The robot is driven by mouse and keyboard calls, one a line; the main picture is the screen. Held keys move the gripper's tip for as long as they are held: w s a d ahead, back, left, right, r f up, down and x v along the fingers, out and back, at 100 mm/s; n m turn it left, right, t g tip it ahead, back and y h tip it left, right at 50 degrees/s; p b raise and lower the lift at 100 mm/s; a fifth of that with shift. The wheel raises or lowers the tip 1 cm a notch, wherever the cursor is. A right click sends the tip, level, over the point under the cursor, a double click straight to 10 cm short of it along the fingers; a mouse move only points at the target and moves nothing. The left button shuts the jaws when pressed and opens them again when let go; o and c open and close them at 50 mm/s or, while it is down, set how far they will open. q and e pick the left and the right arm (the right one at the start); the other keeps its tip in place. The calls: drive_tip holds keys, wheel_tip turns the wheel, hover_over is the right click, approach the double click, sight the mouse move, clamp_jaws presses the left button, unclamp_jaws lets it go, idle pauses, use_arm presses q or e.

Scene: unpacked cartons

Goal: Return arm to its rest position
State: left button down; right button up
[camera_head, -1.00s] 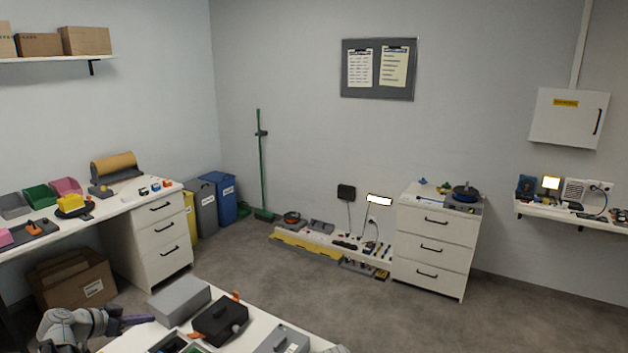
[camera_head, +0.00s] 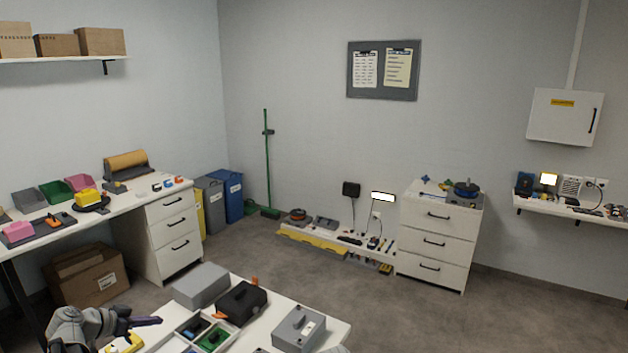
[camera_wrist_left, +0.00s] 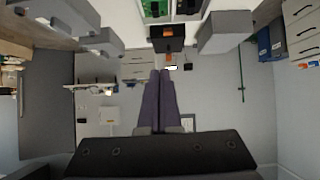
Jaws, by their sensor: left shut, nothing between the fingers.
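My left gripper (camera_head: 148,321) is at the lower left of the head view, beside the near table's left edge, left of and below the grey box. Its two dark purple fingers lie together, shut, with nothing between them. In the left wrist view the closed fingers (camera_wrist_left: 160,75) point up from the picture's bottom. My right gripper does not show in either view.
The near table (camera_head: 322,318) holds a grey box (camera_head: 200,286), a black case (camera_head: 241,300), a tray (camera_head: 183,338) with small parts and a grey case (camera_head: 298,330). A yellow item (camera_head: 124,344) lies close under my left arm. Open floor (camera_head: 340,285) lies beyond.

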use_arm(q)
drive_tip(key=s+d+f+g, duration=0.2)
drive_tip(key=d+f, duration=0.1)
drive_tip(key=d, duration=0.5)
drive_tip(key=s+d+f+g+b, duration=0.1)
drive_tip(key=s+d+f+g, duration=0.1)
drive_tip(key=d, duration=0.6)
drive_tip(key=s+d+f+g+y+b, duration=0.1)
drive_tip(key=s+d+f+g, duration=0.1)
drive_tip(key=d, duration=0.6)
drive_tip(key=shift+s+d+f, duration=0.1)
drive_tip(key=shift+s+f, duration=0.1)
drive_tip(key=shift+f, duration=0.7)
drive_tip(key=s+d+f+n+g+y+b, duration=0.1)
drive_tip(key=s+d+f+y, duration=0.1)
drive_tip(key=s+d, duration=0.4)
drive_tip(key=s+d+f+n+g+y+b, duration=0.1)
drive_tip(key=s+d+f+g+y, duration=0.1)
drive_tip(key=s+d, duration=0.5)
drive_tip(key=s+f+y, duration=0.1)
drive_tip(key=s+y, duration=0.1)
drive_tip(key=s, duration=0.1)
drive_tip(key=shift+d, duration=0.15)
drive_tip(key=shift+w, duration=0.1)
